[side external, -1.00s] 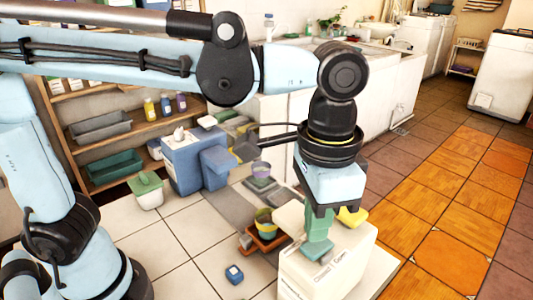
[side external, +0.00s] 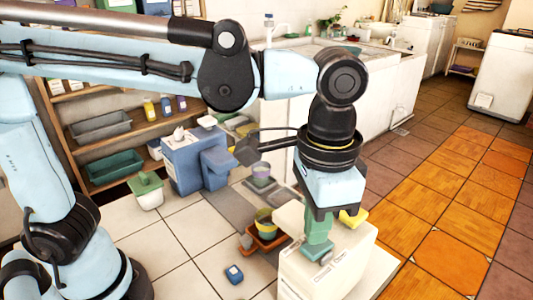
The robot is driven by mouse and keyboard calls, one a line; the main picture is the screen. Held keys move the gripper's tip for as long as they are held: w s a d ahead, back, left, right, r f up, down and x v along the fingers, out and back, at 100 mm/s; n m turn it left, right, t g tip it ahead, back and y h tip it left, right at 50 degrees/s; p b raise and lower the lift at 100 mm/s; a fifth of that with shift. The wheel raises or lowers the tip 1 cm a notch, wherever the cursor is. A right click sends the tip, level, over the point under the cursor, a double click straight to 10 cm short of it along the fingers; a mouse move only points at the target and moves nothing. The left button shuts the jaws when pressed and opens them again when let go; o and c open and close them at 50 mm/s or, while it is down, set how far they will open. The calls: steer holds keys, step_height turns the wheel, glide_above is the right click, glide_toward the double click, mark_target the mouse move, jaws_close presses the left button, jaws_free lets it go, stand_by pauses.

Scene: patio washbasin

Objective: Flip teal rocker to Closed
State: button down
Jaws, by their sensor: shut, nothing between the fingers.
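The teal rocker (side external: 317,251) sits on top of a cream box (side external: 341,265) at the lower middle of the side external view. Small printed labels lie in front of the rocker, too small to read surely here. My gripper (side external: 317,237) points down right over the rocker, its green fingers shut with nothing between them. The fingertips are at or just above the rocker; I cannot tell whether they touch. The fingers hide part of the rocker, so its tilt is unclear.
A yellow object (side external: 353,218) sits on the box behind my gripper. An orange tray (side external: 264,240) with stacked pots stands to the left. Orange floor at right is clear.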

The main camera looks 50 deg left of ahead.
mark_target(313, 247)
steer(key=shift+f, duration=1.05)
stand_by(0.5)
steer(key=shift+r, duration=3.5)
steer(key=a+f+n+t, duration=0.3)
steer(key=a+f, duration=0.2)
steer(key=a, duration=0.6)
steer(key=w+a+f+n+t, duration=0.1)
steer(key=a+f+n+t, duration=0.2)
steer(key=a, duration=0.8)
step_height(313, 247, down, 2)
steer(key=shift+w+a+t, duration=0.3)
steer(key=shift+t, duration=0.3)
